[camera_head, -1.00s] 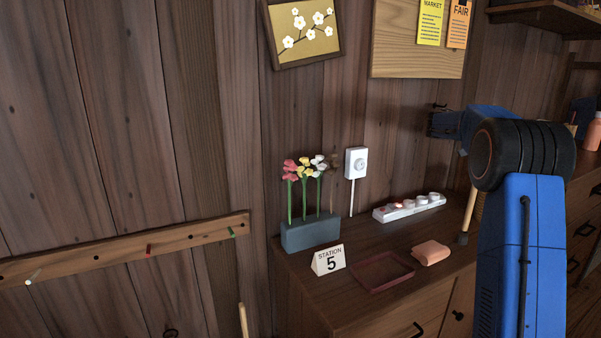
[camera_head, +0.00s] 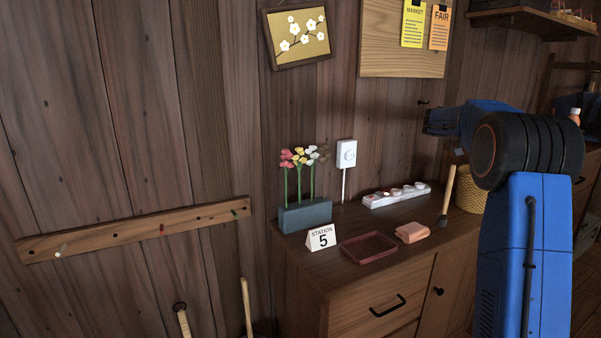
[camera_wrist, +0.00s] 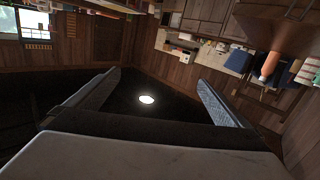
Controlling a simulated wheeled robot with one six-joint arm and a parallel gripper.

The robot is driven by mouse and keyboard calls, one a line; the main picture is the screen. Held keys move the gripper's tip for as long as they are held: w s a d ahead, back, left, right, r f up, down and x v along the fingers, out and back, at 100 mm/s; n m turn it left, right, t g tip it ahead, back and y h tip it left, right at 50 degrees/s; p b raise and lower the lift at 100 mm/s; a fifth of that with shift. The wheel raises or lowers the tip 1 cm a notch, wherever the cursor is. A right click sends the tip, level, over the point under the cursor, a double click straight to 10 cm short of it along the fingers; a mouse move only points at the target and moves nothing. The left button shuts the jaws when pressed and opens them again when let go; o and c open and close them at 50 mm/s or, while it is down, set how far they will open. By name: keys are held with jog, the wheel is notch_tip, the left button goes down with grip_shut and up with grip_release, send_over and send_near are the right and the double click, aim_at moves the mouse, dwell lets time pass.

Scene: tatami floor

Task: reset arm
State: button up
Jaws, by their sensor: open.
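My blue arm is raised at the right of the head view, with its forearm reaching back toward the wall. My gripper shows in the wrist view (camera_wrist: 160,98), its two fingers spread wide apart with nothing between them. Beyond the fingers is a dark area with a bright round spot. In the head view the gripper end is mostly hidden behind my own arm, and only dark parts show at the far left end of the forearm.
A wooden cabinet (camera_head: 365,283) stands below, holding a flower planter (camera_head: 305,215), a station 5 sign (camera_head: 322,238), a red tray (camera_head: 368,248), a folded cloth (camera_head: 412,232), a power strip (camera_head: 397,196) and a basket (camera_head: 470,190). A peg rail (camera_head: 130,232) is on the left wall.

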jog(key=s+a+f+n+t+y, duration=0.3)
jog(key=s+a+f+n+y, duration=0.2)
jog(key=s+a, duration=0.8)
jog(key=s+a+f+n+t+y, duration=0.4)
jog(key=s+a+f+n, duration=0.5)
jog(key=s+a+f, duration=0.5)
jog(key=s+a+f+n+t+y, duration=0.4)
jog(key=s+a+f+n+y, duration=0.3)
jog(key=a, duration=1)
jog(key=s+f, duration=0.3)
jog(key=s, duration=0.3)
jog(key=shift+s+a, duration=0.2)
jog(key=shift+s, duration=0.15)
